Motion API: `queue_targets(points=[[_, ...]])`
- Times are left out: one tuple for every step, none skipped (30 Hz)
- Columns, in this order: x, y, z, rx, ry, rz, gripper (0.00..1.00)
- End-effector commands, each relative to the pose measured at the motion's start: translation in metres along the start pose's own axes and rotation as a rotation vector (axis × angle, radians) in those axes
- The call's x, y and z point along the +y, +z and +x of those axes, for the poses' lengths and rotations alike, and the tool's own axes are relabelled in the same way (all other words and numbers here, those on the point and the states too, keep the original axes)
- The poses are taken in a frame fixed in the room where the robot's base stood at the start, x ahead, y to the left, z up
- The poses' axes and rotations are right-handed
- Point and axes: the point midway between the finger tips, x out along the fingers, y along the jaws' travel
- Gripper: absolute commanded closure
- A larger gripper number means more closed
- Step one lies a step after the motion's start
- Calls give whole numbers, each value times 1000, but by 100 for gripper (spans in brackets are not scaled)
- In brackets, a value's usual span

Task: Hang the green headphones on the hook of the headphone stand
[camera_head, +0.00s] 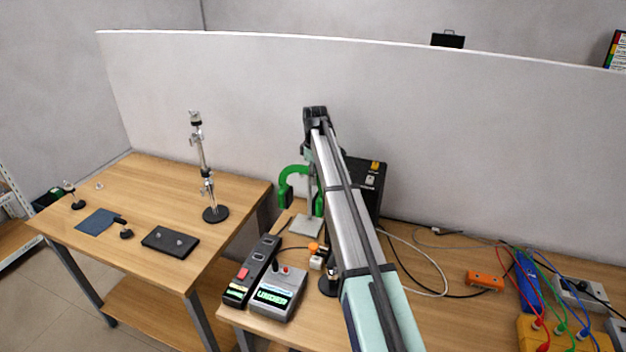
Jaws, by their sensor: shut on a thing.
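The green headphones (284,185) are upright in the middle of the head view, with the band arched at the top and the ear cups hanging down. The headphone stand has a pale square base (305,226) on the right-hand table and a thin grey pole that rises between the cups, close to the right cup. My arm covers the right part of the band and the top of the stand. I cannot tell whether the band touches the hook. My gripper is hidden behind my arm, so its fingers and hold do not show.
A black box (372,185) stands right behind the stand. A grey device (274,293) and a black power strip (252,270) lie in front. Cables cross the table (440,325) to the right. A metal post stand (215,213) is on the left table, beyond a gap.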

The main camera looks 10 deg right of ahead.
Motion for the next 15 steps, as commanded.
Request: queue_targets(points=[[4,-1,0,0,0,0,100],[6,-1,0,0,0,0,100],[8,-1,0,0,0,0,100],[9,-1,0,0,0,0,100],[11,-1,0,0,0,0,100],[13,-1,1,0,0,0,100],[15,-1,1,0,0,0,100],[16,-1,1,0,0,0,100],[18,-1,1,0,0,0,100],[20,-1,1,0,0,-1,100],[22,-1,1,0,0,-1,100],[24,-1,1,0,0,-1,100],[25,-1,3,0,0,-1,100],[26,-1,4,0,0,-1,100],[27,-1,6,0,0,-1,100]])
